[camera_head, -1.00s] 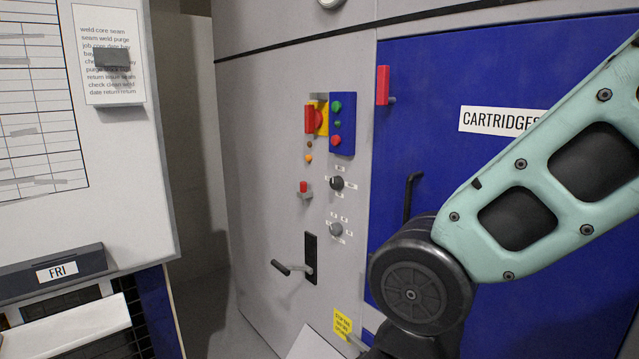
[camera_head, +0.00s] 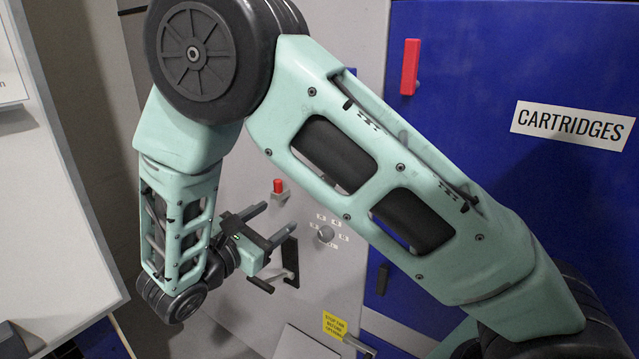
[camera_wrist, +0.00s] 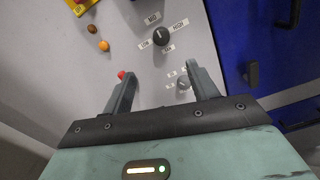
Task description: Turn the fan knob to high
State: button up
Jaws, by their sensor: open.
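A black round knob (camera_wrist: 162,36) shows on the grey panel in the wrist view, ringed by small white labels; MID is above it and what looks like HIGH is to its upper right. I cannot tell for sure where its pointer is. My arm hides it in the head view. A smaller grey knob (camera_wrist: 183,83) with its own labels lies below it, and it also shows in the head view (camera_head: 325,233). My gripper (camera_head: 279,217) is open and empty in front of the panel. In the wrist view its fingertips (camera_wrist: 163,76) are spread below the black knob, apart from it.
A red switch (camera_head: 278,186) sits left of the grey knob. A black lever handle (camera_head: 290,262) stands out below it. Orange and brown lamps (camera_wrist: 103,45) are at the upper left. The blue CARTRIDGES door (camera_head: 470,200) is to the right, a white board (camera_head: 60,230) to the left.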

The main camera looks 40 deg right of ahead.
jog(key=p+x, duration=0.5)
jog(key=x, duration=1.1)
jog(key=shift+d, duration=0.4)
jog(key=shift+f, duration=0.1)
jog(key=c, duration=1)
